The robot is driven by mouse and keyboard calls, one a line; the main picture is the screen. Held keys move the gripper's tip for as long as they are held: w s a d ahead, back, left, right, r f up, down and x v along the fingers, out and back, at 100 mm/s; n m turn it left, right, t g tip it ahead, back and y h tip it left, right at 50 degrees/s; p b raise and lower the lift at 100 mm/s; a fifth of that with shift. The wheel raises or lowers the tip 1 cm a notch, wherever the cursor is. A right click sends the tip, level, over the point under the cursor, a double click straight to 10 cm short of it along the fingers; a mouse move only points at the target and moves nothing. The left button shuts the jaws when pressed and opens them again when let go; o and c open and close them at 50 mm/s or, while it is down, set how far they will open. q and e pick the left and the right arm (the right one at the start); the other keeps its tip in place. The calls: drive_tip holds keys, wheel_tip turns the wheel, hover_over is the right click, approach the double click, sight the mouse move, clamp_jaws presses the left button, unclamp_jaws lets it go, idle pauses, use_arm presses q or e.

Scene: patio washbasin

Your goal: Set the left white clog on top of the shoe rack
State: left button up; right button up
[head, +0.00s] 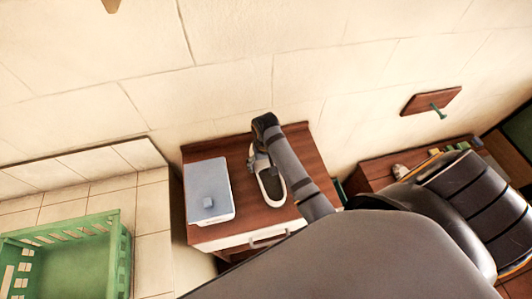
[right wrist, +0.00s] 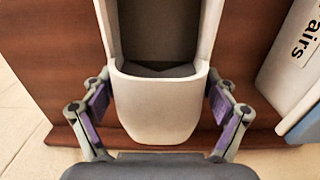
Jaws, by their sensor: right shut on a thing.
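The white clog (head: 281,196) with a dark inside is over the brown top of the shoe rack (head: 305,150) in the head view, right of a lidded box. I cannot tell whether its sole touches the top. My right gripper (head: 259,162) is at the clog, partly hidden by my arm. In the right wrist view, the clog's rounded heel (right wrist: 157,108) lies between the purple-padded fingers of my right gripper (right wrist: 160,100), which is shut on it. My left gripper is not in view.
The pale blue-grey lidded box (head: 208,178) stands on the left of the top; its lettered side (right wrist: 298,45) shows in the right wrist view. A green basket (head: 120,262) is at lower left. A wooden wall plate with a green peg (head: 432,102) is at right.

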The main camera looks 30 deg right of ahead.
drive_tip(key=shift+f, duration=0.45)
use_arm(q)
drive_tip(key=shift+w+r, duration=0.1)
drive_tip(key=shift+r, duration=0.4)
use_arm(e)
drive_tip(key=shift+f, duration=0.35)
drive_tip(key=o, duration=1.2)
